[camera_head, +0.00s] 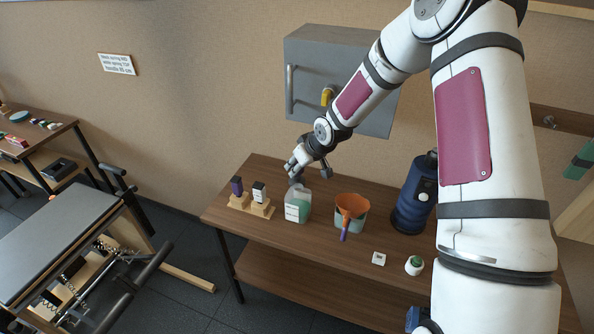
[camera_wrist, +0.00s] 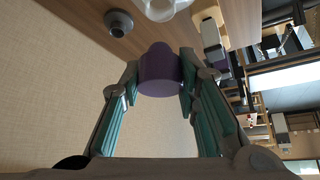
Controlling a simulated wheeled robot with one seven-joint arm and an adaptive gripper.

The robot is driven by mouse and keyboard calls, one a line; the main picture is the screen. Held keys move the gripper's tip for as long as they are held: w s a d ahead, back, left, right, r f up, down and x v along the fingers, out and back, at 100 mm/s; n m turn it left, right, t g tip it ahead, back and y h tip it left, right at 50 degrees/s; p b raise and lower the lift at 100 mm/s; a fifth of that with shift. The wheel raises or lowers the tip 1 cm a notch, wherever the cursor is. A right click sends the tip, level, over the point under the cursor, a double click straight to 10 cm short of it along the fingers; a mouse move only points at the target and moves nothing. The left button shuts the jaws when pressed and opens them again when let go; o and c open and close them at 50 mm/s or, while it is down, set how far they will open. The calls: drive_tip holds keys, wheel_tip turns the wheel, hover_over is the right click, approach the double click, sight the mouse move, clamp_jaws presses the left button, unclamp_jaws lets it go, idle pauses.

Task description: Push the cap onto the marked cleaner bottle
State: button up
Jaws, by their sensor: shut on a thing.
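My gripper (camera_wrist: 160,85) is shut on a purple round piece (camera_wrist: 160,68), which looks like a cap, in the wrist view. In the head view my gripper (camera_head: 307,168) is above and behind a translucent bottle (camera_head: 297,206) with green liquid and a white label. The purple piece cannot be made out there. The bottle stands upright on the brown table, a grey part at its top. In the wrist view a pale translucent vessel (camera_wrist: 158,8), probably this bottle, shows at the top edge, apart from the purple piece.
An orange funnel (camera_head: 352,205) in a tub and a blue flask (camera_head: 414,196) stand to the right. A dark grey ring-like piece (camera_wrist: 118,23) lies near the table's back edge.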

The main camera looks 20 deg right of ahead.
drive_tip(key=shift+s+r, duration=0.1)
idle(0.3)
drive_tip(key=shift+f+b, duration=0.55)
drive_tip(key=shift+f, duration=2)
drive_tip(key=shift+f, duration=0.7)
drive_tip(key=o, duration=0.9)
drive_tip(key=shift+r, duration=0.2)
drive_tip(key=shift+r+p, duration=0.8)
drive_tip(key=shift+r, duration=2.05)
